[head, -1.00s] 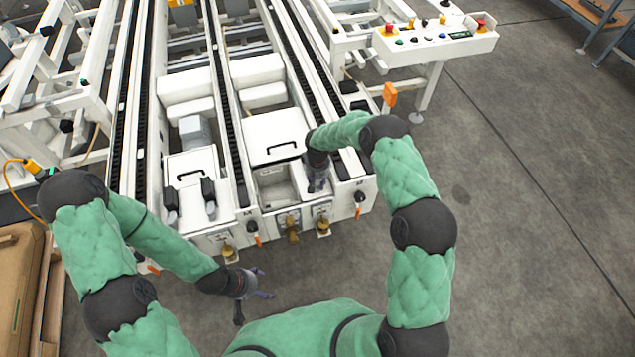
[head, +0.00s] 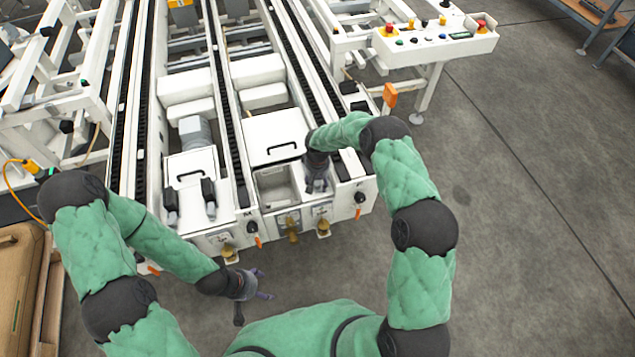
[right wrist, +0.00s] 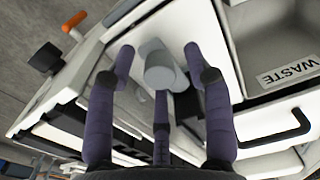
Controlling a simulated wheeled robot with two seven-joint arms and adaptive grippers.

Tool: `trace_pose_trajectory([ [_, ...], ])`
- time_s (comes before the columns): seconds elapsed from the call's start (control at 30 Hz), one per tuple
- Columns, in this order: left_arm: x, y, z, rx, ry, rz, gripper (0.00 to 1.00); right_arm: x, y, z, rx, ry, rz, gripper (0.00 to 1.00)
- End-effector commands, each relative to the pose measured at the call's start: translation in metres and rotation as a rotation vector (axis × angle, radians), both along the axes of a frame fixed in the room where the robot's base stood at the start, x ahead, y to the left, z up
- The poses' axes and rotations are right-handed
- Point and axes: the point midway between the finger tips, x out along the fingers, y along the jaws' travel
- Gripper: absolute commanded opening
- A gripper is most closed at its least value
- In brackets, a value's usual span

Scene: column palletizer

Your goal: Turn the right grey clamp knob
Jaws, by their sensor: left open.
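The grey clamp knob (right wrist: 160,68) shows in the right wrist view as a short grey cylinder with a rounded end. It stands on the white machine's front right part. My right gripper (right wrist: 160,57) is open, its purple-grey fingers spread around the knob. Gaps show between the two side fingers and the knob; whether the third finger touches it I cannot tell. In the head view my right gripper (head: 317,186) points down over the machine's front right corner and hides the knob. My left gripper (head: 264,287) is open and empty, in front of the machine.
An open bin (head: 273,188) lies left of my right gripper; its "WASTE" label (right wrist: 290,70) shows in the wrist view. A black knob with an orange handle (head: 359,203) stands at the front right corner. A white lid with a black handle (head: 276,130) lies behind. Floor at right is clear.

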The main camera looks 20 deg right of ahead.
Motion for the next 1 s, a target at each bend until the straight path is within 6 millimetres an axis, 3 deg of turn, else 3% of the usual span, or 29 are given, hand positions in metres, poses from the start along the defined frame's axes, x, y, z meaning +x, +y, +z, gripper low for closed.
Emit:
trace_pose_trajectory([
  [0.23, 0.0, 0.0, 0.0, 0.0, 0.0, 0.0, 0.74, 0.001, 0.0, 0.01, -0.001, -0.002, 0.0, 0.52],
  [0.7, 0.0, 0.0, 0.0, 0.0, 0.0, 0.0, 0.74, 0.001, 0.0, 0.095, 0.0, -0.002, 0.001, 0.52],
  [1.0, 0.0, 0.0, 0.0, 0.0, 0.0, 0.0, 0.74, 0.0, 0.0, 0.119, 0.0, 0.0, 0.0, 0.52],
])
